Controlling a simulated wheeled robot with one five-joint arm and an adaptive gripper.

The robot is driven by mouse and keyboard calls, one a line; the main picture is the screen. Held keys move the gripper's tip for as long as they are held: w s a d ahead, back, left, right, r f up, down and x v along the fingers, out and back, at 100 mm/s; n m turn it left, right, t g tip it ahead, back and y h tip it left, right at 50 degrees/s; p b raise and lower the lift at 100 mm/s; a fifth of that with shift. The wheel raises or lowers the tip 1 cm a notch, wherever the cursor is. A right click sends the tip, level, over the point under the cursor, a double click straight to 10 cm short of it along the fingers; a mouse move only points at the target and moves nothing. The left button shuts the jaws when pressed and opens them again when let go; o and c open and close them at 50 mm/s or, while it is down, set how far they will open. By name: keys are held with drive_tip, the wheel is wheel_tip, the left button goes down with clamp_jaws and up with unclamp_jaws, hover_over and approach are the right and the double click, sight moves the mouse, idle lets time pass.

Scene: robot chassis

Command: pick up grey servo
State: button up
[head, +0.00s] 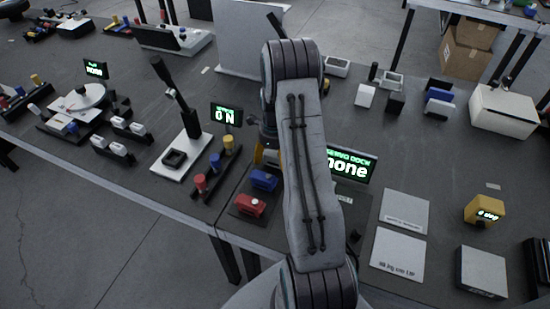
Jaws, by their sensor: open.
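No grey servo can be clearly picked out in the head view. A blue servo-like block (264,180) and a red one (250,204) lie on a dark mat left of my arm. A lit sign (349,166) reading "SERVO DOCK none" stands just right of my arm. My arm crosses the middle of the picture and hides part of the table behind it. My gripper (266,138) shows only in part at the left edge of the arm, above the blue block. Its fingertips are mostly hidden, and nothing is seen held in it.
A white stand (182,153) with a dark post, an "ON" sign (224,115) and coloured knobs (200,183) are to the left. Pale plates (398,252), a yellow display block (484,210) and a grey box (481,272) lie to the right. A white box (503,110) stands far right.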

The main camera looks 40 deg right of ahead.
drive_tip(key=c, duration=1.4)
drive_tip(key=shift+o, duration=0.2)
